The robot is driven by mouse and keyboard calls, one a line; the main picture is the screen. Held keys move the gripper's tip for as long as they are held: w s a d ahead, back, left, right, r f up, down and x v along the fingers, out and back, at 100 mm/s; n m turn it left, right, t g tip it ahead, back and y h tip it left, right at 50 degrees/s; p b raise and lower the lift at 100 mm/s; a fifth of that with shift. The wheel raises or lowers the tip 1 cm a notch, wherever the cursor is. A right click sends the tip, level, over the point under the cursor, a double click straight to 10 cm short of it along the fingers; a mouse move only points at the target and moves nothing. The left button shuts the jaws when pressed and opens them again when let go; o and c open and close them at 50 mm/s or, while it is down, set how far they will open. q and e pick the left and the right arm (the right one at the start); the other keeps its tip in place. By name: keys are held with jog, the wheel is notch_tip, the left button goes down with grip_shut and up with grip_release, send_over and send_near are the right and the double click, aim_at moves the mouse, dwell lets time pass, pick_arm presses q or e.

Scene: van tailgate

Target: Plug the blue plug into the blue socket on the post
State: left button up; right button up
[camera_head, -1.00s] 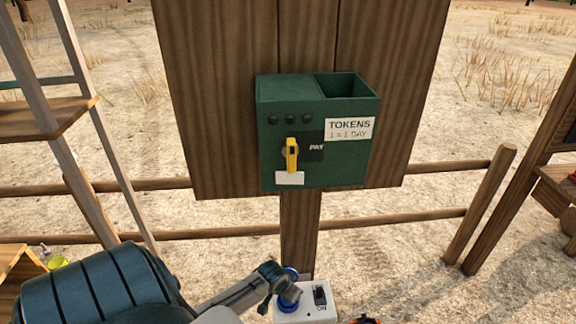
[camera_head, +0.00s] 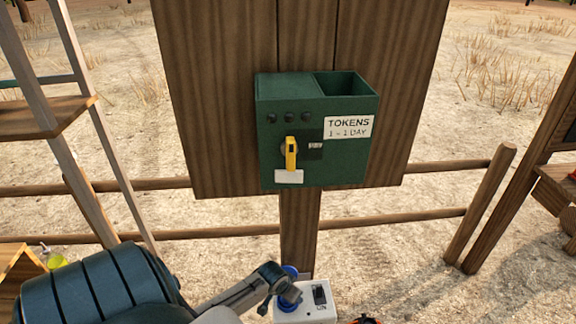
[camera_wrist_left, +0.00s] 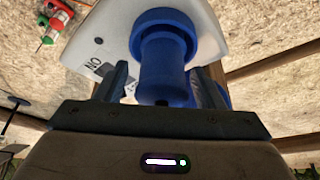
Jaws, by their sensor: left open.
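The blue plug (camera_wrist_left: 163,70) stands end-on against a blue ring, the blue socket (camera_wrist_left: 166,17), on a white box (camera_wrist_left: 105,40). Plug and socket look joined in the left wrist view; how deep the plug sits is hidden. My left gripper (camera_wrist_left: 168,80) is open, with one finger on either side of the plug. In the head view my left gripper (camera_head: 274,284) is at the box's left side, and blue parts (camera_head: 290,297) show beside it. The white box (camera_head: 308,311) is low on the post (camera_head: 298,230). My right gripper is not in view.
A green token box (camera_head: 315,135) with a yellow handle (camera_head: 291,154) hangs on the wooden board above. A ladder (camera_head: 75,150) stands left; rail fencing (camera_head: 400,220) runs behind.

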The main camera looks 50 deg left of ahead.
pick_arm(q)
jog(key=b+v, duration=0.2)
jog(key=v, duration=0.8)
jog(key=shift+r, duration=0.3)
jog(key=shift+s+d, duration=0.1)
jog(key=shift+s, duration=0.05)
